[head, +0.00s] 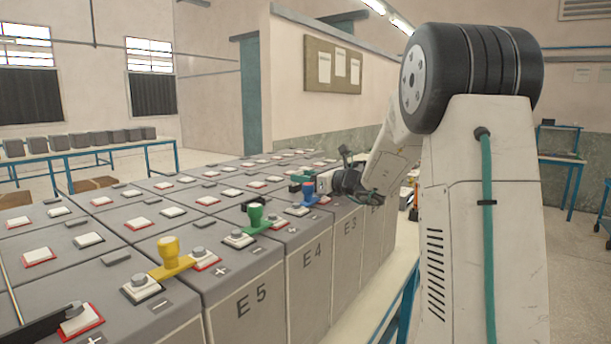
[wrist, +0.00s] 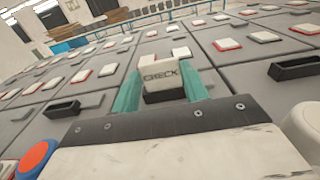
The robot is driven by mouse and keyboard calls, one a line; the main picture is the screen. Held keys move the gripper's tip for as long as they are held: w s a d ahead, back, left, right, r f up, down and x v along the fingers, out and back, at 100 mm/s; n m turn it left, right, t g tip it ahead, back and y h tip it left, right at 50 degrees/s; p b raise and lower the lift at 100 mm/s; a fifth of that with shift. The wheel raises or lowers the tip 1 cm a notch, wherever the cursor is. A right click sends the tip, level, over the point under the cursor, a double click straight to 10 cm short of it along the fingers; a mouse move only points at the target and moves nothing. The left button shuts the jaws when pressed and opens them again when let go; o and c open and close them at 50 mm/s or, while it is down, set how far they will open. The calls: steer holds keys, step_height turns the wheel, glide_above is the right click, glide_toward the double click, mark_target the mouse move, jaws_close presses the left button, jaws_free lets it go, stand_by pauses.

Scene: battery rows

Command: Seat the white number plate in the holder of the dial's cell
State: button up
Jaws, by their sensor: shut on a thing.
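Black slotted holders stand on cells at the left (wrist: 62,108) and at the right (wrist: 297,68). In the head view my gripper (head: 302,181) is low over the cell tops near E4 and E3, and the plate is too small to make out. I cannot pick out a dial.
Yellow (head: 169,256), green (head: 255,215) and blue (head: 309,194) upright knobs stand along the front cell edge. A round orange and blue cap (wrist: 36,158) is close at lower left in the wrist view. Raised white and red terminals dot the cells. A dark bar (head: 42,325) lies at near left.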

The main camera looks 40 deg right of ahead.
steer(key=o, duration=1.1)
steer(key=shift+s, duration=0.15)
steer(key=v, duration=0.7)
steer(key=shift+s+d, duration=0.15)
steer(key=shift+s, duration=0.1)
